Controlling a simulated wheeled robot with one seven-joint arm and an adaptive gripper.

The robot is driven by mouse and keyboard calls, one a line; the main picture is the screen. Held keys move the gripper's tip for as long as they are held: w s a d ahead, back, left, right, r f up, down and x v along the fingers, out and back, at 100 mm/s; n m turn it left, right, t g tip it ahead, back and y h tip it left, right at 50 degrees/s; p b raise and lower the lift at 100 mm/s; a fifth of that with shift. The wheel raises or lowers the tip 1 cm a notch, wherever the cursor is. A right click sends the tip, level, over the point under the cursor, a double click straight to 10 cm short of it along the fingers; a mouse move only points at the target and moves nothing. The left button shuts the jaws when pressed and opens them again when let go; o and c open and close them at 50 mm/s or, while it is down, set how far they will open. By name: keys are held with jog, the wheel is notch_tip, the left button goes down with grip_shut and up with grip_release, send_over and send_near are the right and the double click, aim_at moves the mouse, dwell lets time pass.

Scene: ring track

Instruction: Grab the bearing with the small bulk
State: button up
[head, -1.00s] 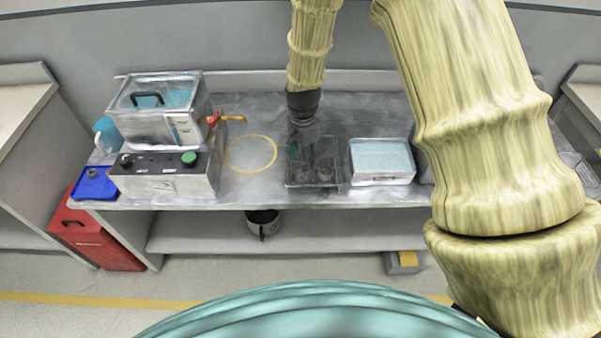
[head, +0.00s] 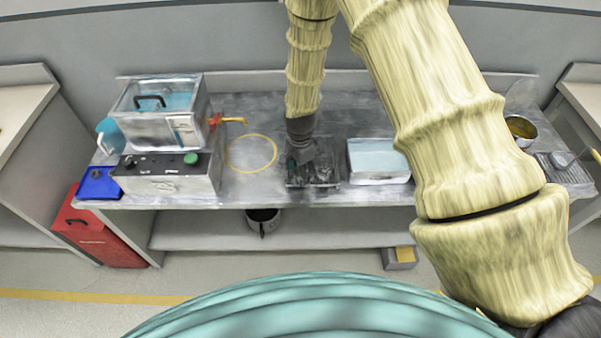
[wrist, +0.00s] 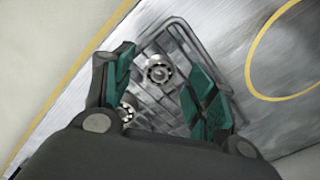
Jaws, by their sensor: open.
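Two metal ring bearings lie in a wire-like dark tray (head: 313,187) on the bench. In the wrist view, one bearing (wrist: 158,72) sits in the gap between my fingers, toward their tips. The other bearing (wrist: 126,113) is beside my left-hand finger, which partly hides it; its visible part looks smaller. My gripper (wrist: 160,66) is open, with green finger pads apart and nothing held. In the head view my gripper (head: 301,156) points down over the tray's left part and hides some of it; the bearings are not clear there.
A light-blue-topped container (head: 379,160) stands close right of the tray. A yellow ring (head: 251,137) lies to the left, beside a grey control box (head: 170,178) and a glass-like tank (head: 160,100). A pot (head: 520,130) stands at the bench's right.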

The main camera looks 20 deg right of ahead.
jog(key=shift+f, duration=0.4)
jog(key=shift+c, duration=0.2)
jog(key=c, duration=1.1)
jog(key=shift+r, duration=0.15)
